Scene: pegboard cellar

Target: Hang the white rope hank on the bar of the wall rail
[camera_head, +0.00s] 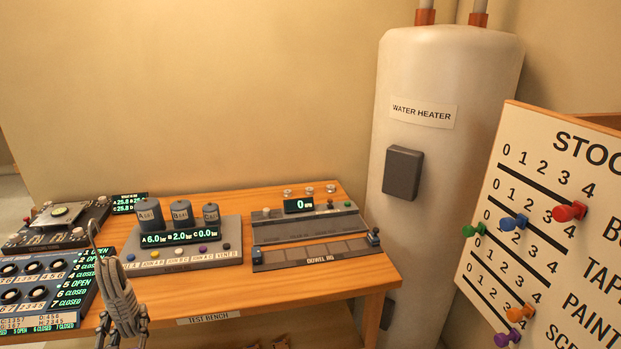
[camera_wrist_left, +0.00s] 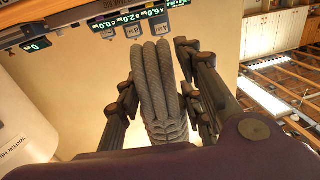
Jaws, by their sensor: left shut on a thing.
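A grey rope hank (camera_head: 118,288) of several looped strands stands upright at the lower left of the head view, in front of the bench. In the left wrist view the hank (camera_wrist_left: 155,85) fills the middle, bound with wraps at its lower part. My left gripper (camera_head: 123,326) is shut on the hank, with a finger on each side of it. Its lower part is cut off by the frame in the head view. The hank looks grey, not white. No wall rail or bar shows in either view. My right gripper is not in view.
A wooden test bench (camera_head: 345,287) carries a gauge panel (camera_head: 180,254), a dowel jig (camera_head: 318,252) and a blue switch panel (camera_head: 45,290). A water heater (camera_head: 440,175) stands right of it. A stock board (camera_head: 548,225) with coloured pegs is at the right.

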